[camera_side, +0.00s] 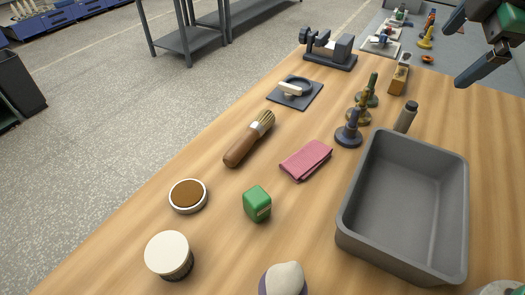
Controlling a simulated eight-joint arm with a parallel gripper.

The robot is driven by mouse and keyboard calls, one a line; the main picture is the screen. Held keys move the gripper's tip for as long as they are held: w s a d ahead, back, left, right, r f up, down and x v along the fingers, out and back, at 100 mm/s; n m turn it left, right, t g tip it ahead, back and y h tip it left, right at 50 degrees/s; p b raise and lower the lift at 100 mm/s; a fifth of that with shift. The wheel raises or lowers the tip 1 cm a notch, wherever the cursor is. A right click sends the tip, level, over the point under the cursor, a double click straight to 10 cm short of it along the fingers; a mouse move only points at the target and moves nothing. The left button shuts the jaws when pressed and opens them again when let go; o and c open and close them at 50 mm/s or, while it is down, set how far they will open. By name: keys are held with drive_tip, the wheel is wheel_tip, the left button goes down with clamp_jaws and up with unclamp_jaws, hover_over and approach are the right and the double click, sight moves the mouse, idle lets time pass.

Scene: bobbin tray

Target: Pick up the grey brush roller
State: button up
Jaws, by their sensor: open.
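A small grey cylinder (405,117), which looks like the grey brush roller, is just behind the grey tray (354,205). It appears tilted, with a darker upper end, and its lower part is partly hidden by the tray's far rim. My gripper (468,49) is at the top right edge of the side view, above the table's far part. Its two dark fingers are apart with nothing between them. It is up and to the right of the cylinder, well clear of it.
Several dark spool-like pieces (348,132) stand left of the cylinder, with a wooden block (399,79) behind. A pink cloth (306,159), green box (257,204) and wood-handled brush (247,141) lie left of the tray.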

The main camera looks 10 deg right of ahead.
drive_tip(key=s+f+m, duration=0.1)
drive_tip(key=f+m, duration=0.2)
drive_tip(key=m, duration=0.1)
drive_tip(key=s+f+m+t+y, duration=0.1)
drive_tip(key=f+m, duration=0.2)
drive_tip(key=m, duration=0.1)
drive_tip(key=s+f+m+t, duration=0.1)
drive_tip(key=f+m, duration=0.3)
drive_tip(key=m, duration=0.1)
drive_tip(key=shift+s+f, duration=0.1)
drive_tip(key=shift+s, duration=0.25)
drive_tip(key=shift+c, duration=0.7)
drive_tip(key=shift+s+f+m, duration=0.1)
drive_tip(key=shift+f+m, duration=0.15)
drive_tip(key=shift+m, duration=0.25)
drive_tip(key=shift+c, duration=0.9)
